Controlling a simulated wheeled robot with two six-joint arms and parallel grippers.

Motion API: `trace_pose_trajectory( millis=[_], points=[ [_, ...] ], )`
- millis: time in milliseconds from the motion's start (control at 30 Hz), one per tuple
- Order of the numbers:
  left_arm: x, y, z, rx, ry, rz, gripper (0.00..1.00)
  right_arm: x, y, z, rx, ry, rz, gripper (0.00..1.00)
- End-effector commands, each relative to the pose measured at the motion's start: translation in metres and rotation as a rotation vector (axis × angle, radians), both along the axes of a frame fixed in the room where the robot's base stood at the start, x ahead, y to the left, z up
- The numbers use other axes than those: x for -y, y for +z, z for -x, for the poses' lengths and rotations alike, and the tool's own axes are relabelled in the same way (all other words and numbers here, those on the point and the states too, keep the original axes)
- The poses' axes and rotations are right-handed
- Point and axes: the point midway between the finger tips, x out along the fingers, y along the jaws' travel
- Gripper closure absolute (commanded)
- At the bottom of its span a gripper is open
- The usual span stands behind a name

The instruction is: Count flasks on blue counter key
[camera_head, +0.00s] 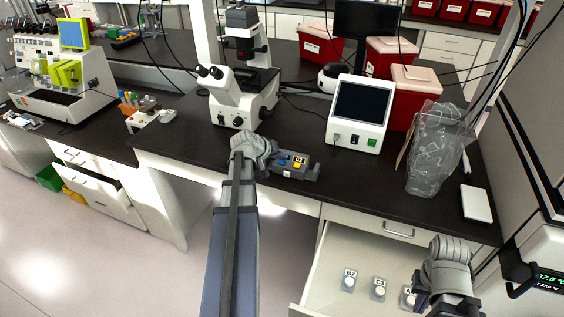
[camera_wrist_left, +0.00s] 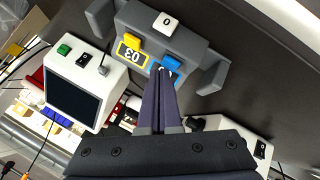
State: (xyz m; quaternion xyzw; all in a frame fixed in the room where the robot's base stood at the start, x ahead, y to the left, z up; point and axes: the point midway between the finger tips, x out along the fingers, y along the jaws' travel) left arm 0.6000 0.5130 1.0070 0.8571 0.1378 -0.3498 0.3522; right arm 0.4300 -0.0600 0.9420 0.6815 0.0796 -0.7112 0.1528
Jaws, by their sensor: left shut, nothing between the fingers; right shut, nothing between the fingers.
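The grey tally counter (camera_head: 308,172) lies on the black bench. In the left wrist view its blue key (camera_wrist_left: 172,63), yellow key (camera_wrist_left: 133,41) and white key marked 0 (camera_wrist_left: 168,23) show; the display beside the yellow key reads 03. My left gripper (camera_wrist_left: 162,72) is shut and empty, its tips right at the blue key and covering most of that key's display. I cannot tell whether they press it. In the head view my left gripper (camera_head: 272,157) is beside the counter. Three labelled flasks, B7 (camera_head: 349,284), one starting with C (camera_head: 378,291) and one starting with A (camera_head: 408,299), stand in the open drawer. My right gripper (camera_head: 422,296) is shut beside the A flask.
A microscope (camera_head: 240,95) stands behind the counter at left, and a white device with a dark screen (camera_head: 360,112) behind it at right. A clear plastic bag (camera_head: 435,150) and red bins (camera_head: 412,85) are at right. The open drawer (camera_head: 345,250) juts out below the bench.

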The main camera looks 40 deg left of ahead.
Motion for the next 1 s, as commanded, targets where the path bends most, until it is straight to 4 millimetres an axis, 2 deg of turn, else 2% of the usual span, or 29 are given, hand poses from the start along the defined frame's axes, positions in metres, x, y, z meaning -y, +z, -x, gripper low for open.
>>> trace_pose_trajectory(
  millis=[733,1000],
  points=[
    [0.0,-0.006,0.0,0.0,0.0,0.0,1.0,0.0,-0.005,0.0,0.0,0.0,0.0,1.0],
    [0.0,0.005,0.0,0.0,0.0,0.0,1.0,0.0,0.005,0.0,0.0,0.0,0.0,1.0]
  ],
)
